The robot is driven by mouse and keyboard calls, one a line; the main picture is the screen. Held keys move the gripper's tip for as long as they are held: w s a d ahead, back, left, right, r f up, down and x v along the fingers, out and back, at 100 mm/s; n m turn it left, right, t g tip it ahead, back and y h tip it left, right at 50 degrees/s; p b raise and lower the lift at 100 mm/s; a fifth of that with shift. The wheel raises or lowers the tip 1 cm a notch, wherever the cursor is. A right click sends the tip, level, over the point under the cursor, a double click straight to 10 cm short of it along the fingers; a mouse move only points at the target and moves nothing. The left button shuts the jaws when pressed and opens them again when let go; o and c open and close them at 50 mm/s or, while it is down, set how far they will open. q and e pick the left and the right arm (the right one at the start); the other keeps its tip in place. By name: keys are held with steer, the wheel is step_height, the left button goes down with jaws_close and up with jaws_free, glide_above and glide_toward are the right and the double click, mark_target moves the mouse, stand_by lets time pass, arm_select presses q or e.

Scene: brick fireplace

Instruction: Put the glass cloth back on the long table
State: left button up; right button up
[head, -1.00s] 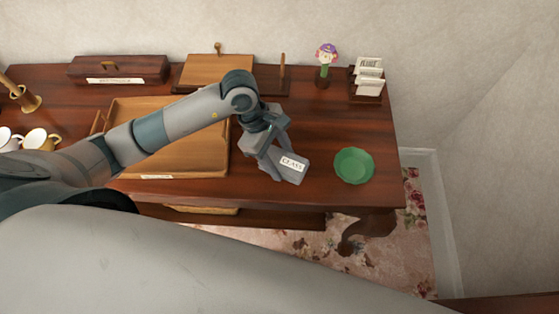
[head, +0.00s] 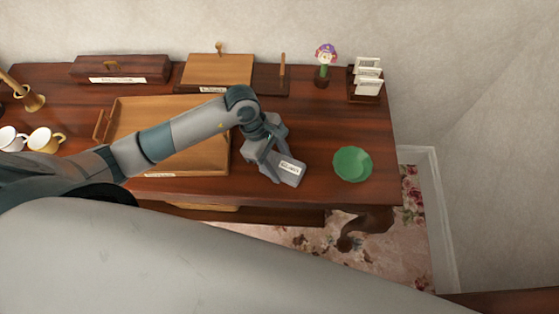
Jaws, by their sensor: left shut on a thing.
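The glass cloth (head: 289,174) is a grey folded cloth with a white label, seen in the head view near the front edge of the long table (head: 310,128), right of the wooden tray. My left gripper (head: 275,172) is shut on the cloth at its left side. The cloth is at or just above the table top; I cannot tell whether it touches. My right gripper is not in view.
A green bowl (head: 352,164) stands right of the cloth. A wooden tray (head: 215,160) lies under my left arm. Behind are a card rack (head: 367,80), a flower-topped figure (head: 325,65) and a wooden stand (head: 218,70). Two cups (head: 44,140) are at left.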

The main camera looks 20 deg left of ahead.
arm_select(q)
steer(key=shift+f, duration=0.2)
steer(key=o, duration=1)
steer(key=shift+r, duration=0.1)
steer(key=shift+r, duration=0.2)
steer(key=b+v, duration=0.4)
steer(key=v, duration=0.6)
steer(key=shift+w+a, duration=0.1)
steer(key=shift+a, duration=0.1)
steer(key=shift+v, duration=0.85)
